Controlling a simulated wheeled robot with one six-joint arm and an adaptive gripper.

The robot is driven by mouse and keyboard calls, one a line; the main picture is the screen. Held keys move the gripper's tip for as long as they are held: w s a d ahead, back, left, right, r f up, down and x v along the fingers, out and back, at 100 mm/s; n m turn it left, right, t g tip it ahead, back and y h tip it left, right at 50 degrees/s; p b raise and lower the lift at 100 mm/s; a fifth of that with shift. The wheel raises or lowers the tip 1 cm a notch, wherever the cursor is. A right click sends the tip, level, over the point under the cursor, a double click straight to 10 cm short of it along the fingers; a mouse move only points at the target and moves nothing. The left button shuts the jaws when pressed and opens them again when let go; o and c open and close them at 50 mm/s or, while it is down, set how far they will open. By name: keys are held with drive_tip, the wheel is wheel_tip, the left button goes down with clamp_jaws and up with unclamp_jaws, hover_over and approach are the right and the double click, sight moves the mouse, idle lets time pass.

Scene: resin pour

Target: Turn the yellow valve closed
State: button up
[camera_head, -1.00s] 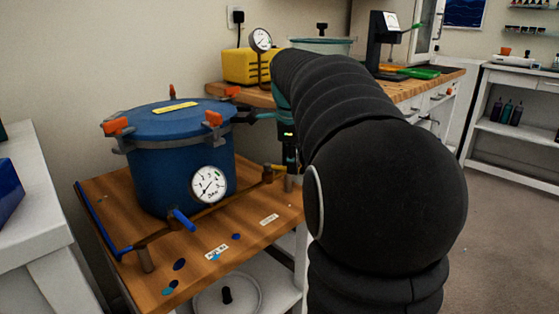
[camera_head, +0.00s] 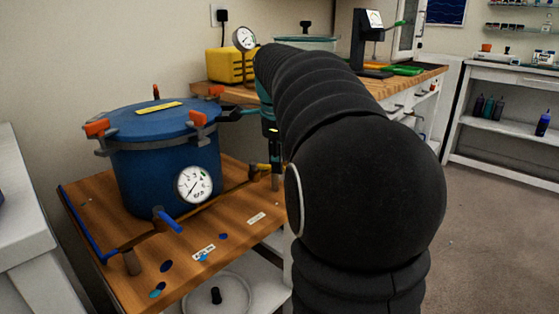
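The yellow valve (camera_head: 262,168) sits on the pipe at the right of the blue pressure pot (camera_head: 165,165), near the back right of the wooden stand. Only part of its handle shows. My gripper (camera_head: 273,148) points down just above and beside the valve, partly behind my black arm. Its fingers are small and dark here, so I cannot tell whether they touch the valve or are open or shut. A blue-handled valve (camera_head: 168,220) is on the pipe at the front of the pot, below a round white gauge (camera_head: 195,184).
The wooden stand (camera_head: 232,232) has labels and blue spots. A wooden bench (camera_head: 400,84) behind holds a yellow pump (camera_head: 230,66) with a gauge. A white table (camera_head: 25,225) is at the left. Open floor (camera_head: 495,235) lies at the right.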

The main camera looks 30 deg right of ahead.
wheel_tip(320, 180, up, 11)
drive_tip(key=s+a, duration=0.1)
drive_tip(key=shift+s+a, duration=0.3)
drive_tip(key=shift+r, duration=0.1)
drive_tip(key=shift+c, duration=0.9)
drive_tip(key=shift+w+f+b, duration=0.15)
drive_tip(key=shift+f+b, duration=0.15)
drive_tip(key=shift+f, duration=0.25)
drive_tip(key=c, duration=0.4)
drive_tip(key=shift+w+d+n, duration=0.2)
drive_tip(key=shift+w+n, duration=0.05)
drive_tip(key=shift+n, duration=0.15)
clamp_jaws()
drive_tip(key=w+d+f+n+t+h+b, duration=0.1)
drive_tip(key=w+d+f+n, duration=0.15)
drive_tip(key=f+n, duration=0.45)
drive_tip(key=w+d+f+n+b, duration=0.2)
drive_tip(key=w+f+n, duration=0.1)
drive_tip(key=n, duration=0.7)
drive_tip(key=shift+s+a+f, duration=0.15)
drive_tip(key=shift+s+a, duration=0.5)
drive_tip(key=shift+s, duration=0.05)
drive_tip(key=shift+s+a+f, duration=0.1)
drive_tip(key=shift+s+a, duration=0.55)
